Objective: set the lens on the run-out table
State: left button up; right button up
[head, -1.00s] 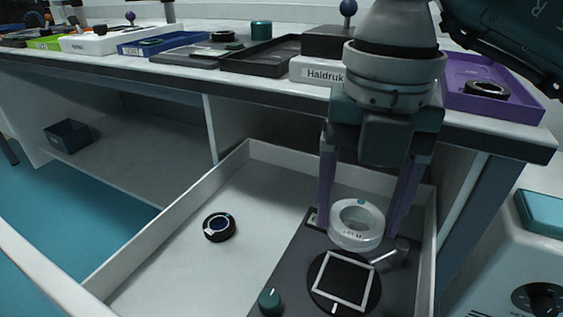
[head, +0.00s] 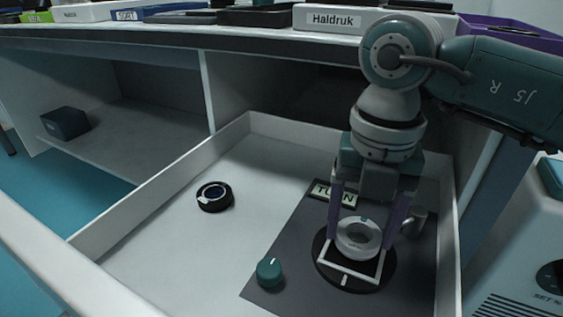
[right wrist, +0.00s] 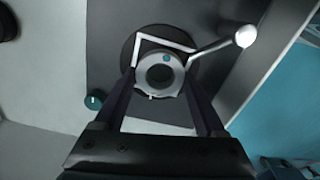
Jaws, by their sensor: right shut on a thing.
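A pale ring-shaped lens (head: 345,241) with a teal dot is between the fingers of my right gripper (head: 366,232), which is shut on it. In the right wrist view the lens (right wrist: 146,72) sits between the fingertips, over the round black run-out table (right wrist: 128,55). In the head view the lens covers the far part of the run-out table (head: 386,272) and its white square outline (head: 345,268). I cannot tell whether the lens touches the surface. My left gripper is out of view.
The run-out table is on a dark plate (head: 285,235) with a green knob (head: 269,271), a TURN label (head: 335,194) and a silver lever (right wrist: 225,47). A black-rimmed lens (head: 214,197) lies on the white tray floor (head: 190,250), left. Tray walls (head: 185,178) surround this.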

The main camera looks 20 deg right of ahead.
jog(key=shift+f, duration=0.65)
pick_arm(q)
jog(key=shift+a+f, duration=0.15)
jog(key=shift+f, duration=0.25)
pick_arm(e)
jog(key=shift+s+a, duration=0.15)
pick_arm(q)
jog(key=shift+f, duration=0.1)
